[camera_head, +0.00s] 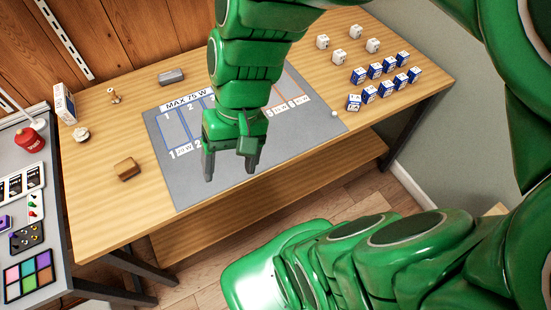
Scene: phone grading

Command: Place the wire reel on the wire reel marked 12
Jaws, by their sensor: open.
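My gripper (229,168) is open and empty, pointing down over the front part of the grey mat (185,185) on the wooden table. Nothing shows between its fingers. No wire reel can be made out for sure, and no 12 is readable. A small spool-shaped thing (113,95) stands at the table's back left. A small pale round thing (82,134) sits in front of it. Either may be a reel; they are too small to tell. Both are well left of my gripper. My arm hides the middle of the mat.
A brown block (127,169) lies left of the mat, a grey block (171,76) behind it. White cubes (340,57) and several blue-and-white boxes (388,68) stand at right. A white box (65,103) stands at the left edge. A side table (50,290) adjoins.

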